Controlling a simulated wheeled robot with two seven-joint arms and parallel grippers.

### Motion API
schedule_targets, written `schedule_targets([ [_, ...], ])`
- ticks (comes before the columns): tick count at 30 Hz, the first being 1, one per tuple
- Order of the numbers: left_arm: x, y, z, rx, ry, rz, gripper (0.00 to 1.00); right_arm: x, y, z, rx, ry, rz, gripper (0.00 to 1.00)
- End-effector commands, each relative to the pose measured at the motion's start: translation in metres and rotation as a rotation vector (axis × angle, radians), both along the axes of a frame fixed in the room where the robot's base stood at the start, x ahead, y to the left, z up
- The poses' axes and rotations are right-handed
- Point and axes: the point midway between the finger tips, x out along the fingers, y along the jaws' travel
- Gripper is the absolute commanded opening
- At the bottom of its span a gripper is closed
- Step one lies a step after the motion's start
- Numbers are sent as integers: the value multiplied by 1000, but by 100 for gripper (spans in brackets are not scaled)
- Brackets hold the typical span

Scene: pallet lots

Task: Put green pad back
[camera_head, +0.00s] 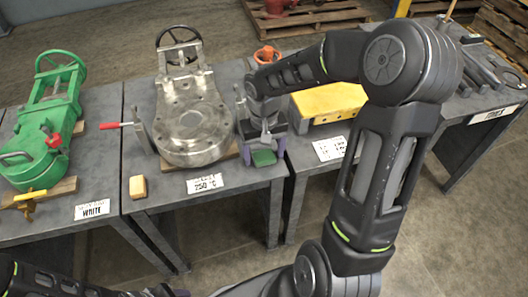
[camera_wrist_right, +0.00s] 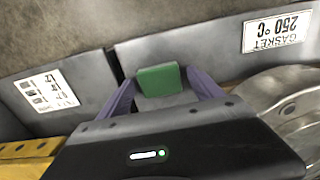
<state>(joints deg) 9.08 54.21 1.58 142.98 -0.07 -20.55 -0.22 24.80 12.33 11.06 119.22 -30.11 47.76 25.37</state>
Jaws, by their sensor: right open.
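The green pad (camera_head: 264,157) is a small block near the front edge of the middle table, right of the grey metal valve (camera_head: 194,124). In the right wrist view the green pad (camera_wrist_right: 159,80) shows between the purple fingers. My right gripper (camera_head: 263,157) is open, its fingers (camera_wrist_right: 160,92) on either side of the pad. I cannot tell whether they touch it. My left arm's end (camera_head: 170,292) shows only in part at the bottom edge, and its jaw state is unclear.
A "GASKET 250 °C" label (camera_head: 205,184) and a yellow-tan block (camera_head: 138,187) lie at the table's front. A green valve (camera_head: 48,130) stands on the left table. A yellow box (camera_head: 327,103) and a label (camera_head: 330,148) are on the table to the right.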

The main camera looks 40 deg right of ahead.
Motion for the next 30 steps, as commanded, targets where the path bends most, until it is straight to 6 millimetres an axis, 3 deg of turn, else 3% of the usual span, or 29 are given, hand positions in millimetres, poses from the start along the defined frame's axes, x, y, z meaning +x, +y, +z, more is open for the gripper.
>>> schedule_targets([
  [10, 0, 0, 6, 0, 0, 0, 43, 1, -1, 15, -1, -3, 0, 75],
  [24, 0, 0, 22, 0, 0, 0, 43, 1, 0, 105, -1, -4, 0, 75],
  [30, 0, 0, 24, 0, 0, 0, 43, 0, 0, 123, 0, -1, 0, 75],
])
